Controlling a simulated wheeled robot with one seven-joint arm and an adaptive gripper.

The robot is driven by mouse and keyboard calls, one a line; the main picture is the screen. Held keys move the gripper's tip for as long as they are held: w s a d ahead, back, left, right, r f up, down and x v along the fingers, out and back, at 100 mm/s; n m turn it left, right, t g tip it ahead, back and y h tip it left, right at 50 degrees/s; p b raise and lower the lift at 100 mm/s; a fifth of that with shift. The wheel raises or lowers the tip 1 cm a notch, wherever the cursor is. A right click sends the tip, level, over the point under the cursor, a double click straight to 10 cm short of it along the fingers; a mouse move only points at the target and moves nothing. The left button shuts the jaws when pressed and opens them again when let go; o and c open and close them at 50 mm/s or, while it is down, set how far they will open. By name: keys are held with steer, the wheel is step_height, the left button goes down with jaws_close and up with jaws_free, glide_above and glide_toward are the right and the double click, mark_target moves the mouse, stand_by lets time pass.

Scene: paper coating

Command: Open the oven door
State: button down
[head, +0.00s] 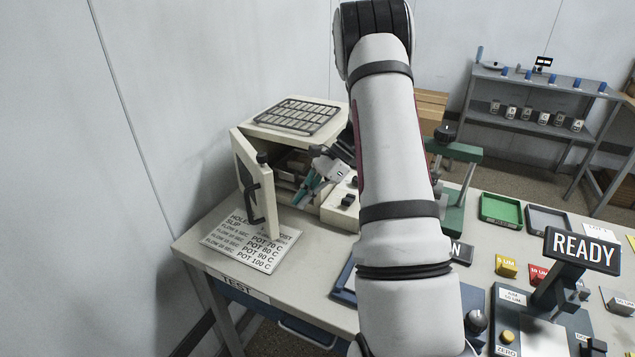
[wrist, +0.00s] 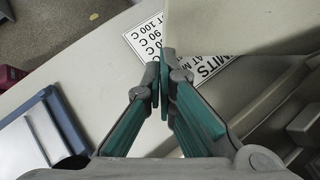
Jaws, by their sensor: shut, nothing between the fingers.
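The cream oven (head: 336,207) stands on the table with a wire rack on its top. Its door (head: 245,165) is swung well open to the left, with the dark handle (head: 252,187) on its outer face. The dark oven interior shows behind it. My gripper (head: 300,200) is shut and empty, in front of the oven opening, on the inner side of the door and apart from the handle. In the wrist view the gripper's teal fingertips (wrist: 163,82) meet, close to a beige panel (wrist: 240,25) that looks like the door.
A printed limits card (head: 250,243) lies on the table below the door; it also shows in the wrist view (wrist: 146,42). A blue-edged tray (wrist: 45,135) lies nearby. A green stand (head: 455,185) is right of the oven. The wall is close behind the door.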

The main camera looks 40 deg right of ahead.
steer(key=shift+w+a+f+p, duration=0.1)
steer(key=shift+w+a+p, duration=0.1)
steer(key=shift+a, duration=0.5)
steer(key=shift+w+a+f+p, duration=0.1)
steer(key=shift+w+a+p, duration=0.1)
steer(key=shift+a, duration=0.55)
steer(key=shift+w+a+p, duration=0.2)
steer(key=shift+a, duration=0.5)
steer(key=w+a+m+t+h+b, duration=0.1)
steer(key=w+a+m+t, duration=0.1)
steer(key=w+a, duration=0.4)
steer(key=w+a+m+t+h+b, duration=0.1)
steer(key=w+a, duration=0.6)
steer(key=a, duration=0.7)
steer(key=shift+w+m+t+b, duration=0.25)
steer(key=shift+m+t+b, duration=0.35)
steer(key=shift+m, duration=0.8)
